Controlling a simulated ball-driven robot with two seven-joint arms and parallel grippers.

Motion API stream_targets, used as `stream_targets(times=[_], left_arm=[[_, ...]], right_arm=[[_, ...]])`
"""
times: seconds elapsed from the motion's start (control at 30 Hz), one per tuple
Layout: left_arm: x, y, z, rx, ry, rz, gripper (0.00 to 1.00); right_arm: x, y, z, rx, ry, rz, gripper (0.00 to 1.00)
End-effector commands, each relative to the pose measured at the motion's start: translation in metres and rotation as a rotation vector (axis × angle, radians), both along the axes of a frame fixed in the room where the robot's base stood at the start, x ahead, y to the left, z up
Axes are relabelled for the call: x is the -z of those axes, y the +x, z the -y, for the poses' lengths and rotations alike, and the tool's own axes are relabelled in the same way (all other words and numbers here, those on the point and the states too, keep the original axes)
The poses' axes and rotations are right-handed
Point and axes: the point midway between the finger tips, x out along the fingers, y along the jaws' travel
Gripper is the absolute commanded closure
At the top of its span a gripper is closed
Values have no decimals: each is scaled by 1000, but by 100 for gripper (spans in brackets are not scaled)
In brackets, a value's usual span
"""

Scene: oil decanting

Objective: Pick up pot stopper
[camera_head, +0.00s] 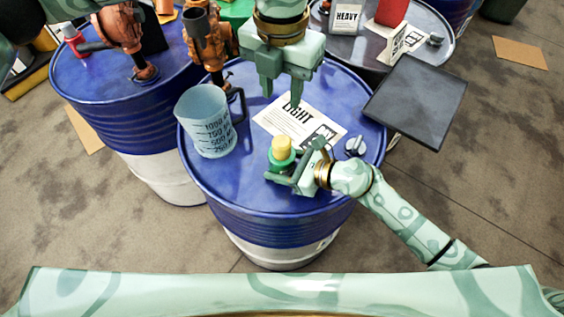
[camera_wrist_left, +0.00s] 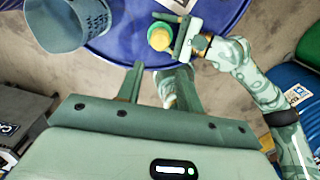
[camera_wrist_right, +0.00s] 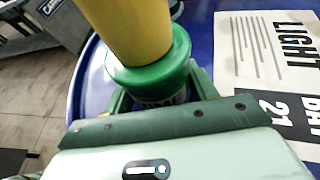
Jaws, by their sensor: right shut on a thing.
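A small green pot (camera_head: 281,163) stands on the blue drum with a yellow stopper (camera_head: 282,146) in its top. My right gripper (camera_head: 292,168) is shut around the pot's body from the right. In the right wrist view the green collar (camera_wrist_right: 150,75) sits between my fingers, with the yellow stopper (camera_wrist_right: 128,28) rising above it. My left gripper (camera_head: 281,98) points down, open and empty, above the drum's far side, behind the pot. In the left wrist view the stopper (camera_wrist_left: 160,39) shows beyond my left fingertips (camera_wrist_left: 161,68).
The blue drum (camera_head: 215,185) also carries a clear measuring jug (camera_head: 207,120) at left, a LIGHT paper (camera_head: 272,120), and a grey-blue cap (camera_head: 355,146) at right. An orange pump (camera_head: 205,40) stands behind the jug. A dark tray (camera_head: 418,100) juts out at right.

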Motion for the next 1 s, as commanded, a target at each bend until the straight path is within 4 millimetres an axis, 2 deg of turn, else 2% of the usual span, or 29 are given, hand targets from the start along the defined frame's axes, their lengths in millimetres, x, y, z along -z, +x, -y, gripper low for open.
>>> stream_targets(times=[0.03, 0.1, 0.27, 0.37, 0.53, 0.77, 1.0], left_arm=[[0, 0, 0, 2, 0, 0, 55], [10, 1, 0, 44, 3, -1, 37], [34, 2, 0, 162, 1, 0, 37], [47, 2, 0, 164, 0, -3, 37], [81, 1, 0, 165, 0, -4, 37], [105, 2, 0, 162, -1, -1, 37], [142, 0, 0, 162, 0, -2, 37]], right_arm=[[0, 0, 0, 0, 0, 0, 76], [0, 0, 0, 0, 0, 0, 76], [0, 0, 0, 0, 0, 0, 76], [0, 0, 0, 1, 0, 0, 76], [0, 0, 0, 0, 0, 0, 76], [0, 0, 0, 0, 0, 0, 76], [0, 0, 0, 0, 0, 0, 76]])
